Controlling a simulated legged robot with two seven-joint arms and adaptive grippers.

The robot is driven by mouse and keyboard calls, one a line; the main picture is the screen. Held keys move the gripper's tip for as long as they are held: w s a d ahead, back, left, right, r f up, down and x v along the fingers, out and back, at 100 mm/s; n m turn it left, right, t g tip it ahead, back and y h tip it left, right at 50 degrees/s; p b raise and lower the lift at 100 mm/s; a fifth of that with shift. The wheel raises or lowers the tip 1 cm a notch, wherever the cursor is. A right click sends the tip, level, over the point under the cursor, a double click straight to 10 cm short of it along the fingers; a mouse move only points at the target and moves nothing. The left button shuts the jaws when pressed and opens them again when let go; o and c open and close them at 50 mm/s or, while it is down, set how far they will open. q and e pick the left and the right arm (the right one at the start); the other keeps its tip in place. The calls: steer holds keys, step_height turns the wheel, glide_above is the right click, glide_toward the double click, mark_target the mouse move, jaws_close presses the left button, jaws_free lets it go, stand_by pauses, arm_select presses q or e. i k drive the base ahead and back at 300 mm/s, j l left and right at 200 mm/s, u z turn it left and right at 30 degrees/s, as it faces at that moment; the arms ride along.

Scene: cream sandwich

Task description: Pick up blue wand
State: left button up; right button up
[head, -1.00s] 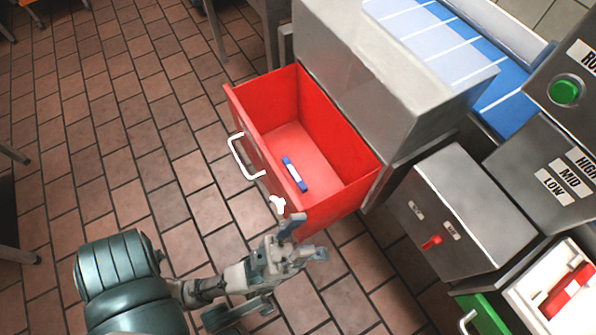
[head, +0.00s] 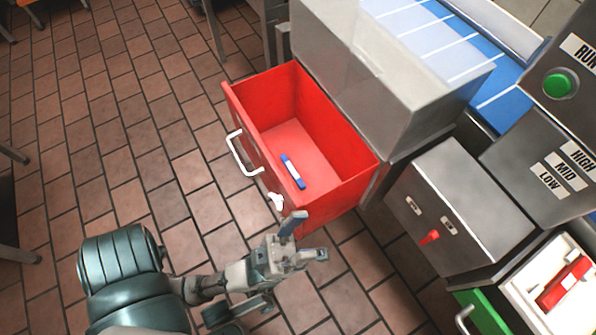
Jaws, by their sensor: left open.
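The blue wand (head: 293,171) is a short blue stick with a white middle. It lies on the floor of the open red drawer (head: 348,160), near the drawer's front wall. My left gripper (head: 305,237) is open and empty, just outside the drawer's near front corner, below the wand in the picture and apart from it. My right gripper does not show.
The drawer's white handle (head: 238,157) sticks out from its front. A grey metal box with a red switch (head: 429,237) stands to the right. A green drawer (head: 484,318) and a white tray with a red item (head: 565,283) are at lower right.

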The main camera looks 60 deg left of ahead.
mark_target(297, 180)
steer(key=j+z, duration=0.1)
steer(key=z, duration=0.35)
steer(key=j+z, duration=0.1)
steer(key=z, duration=0.35)
steer(key=k+z, duration=0.1)
steer(key=z, duration=0.3)
steer(key=j+z, duration=0.1)
steer(key=z, duration=0.35)
steer(key=k+j+z, duration=0.1)
steer(key=z, duration=0.35)
steer(key=k+z, duration=0.2)
steer(key=z, duration=0.25)
steer(key=k+u, duration=0.2)
steer(key=u, duration=0.2)
steer(key=k+j+u, duration=0.1)
steer(key=u, duration=0.25)
steer(key=k+u, duration=0.2)
steer(key=u, duration=0.25)
steer(key=k+j+u, duration=0.1)
steer(key=u, duration=0.35)
steer(key=k, duration=0.1)
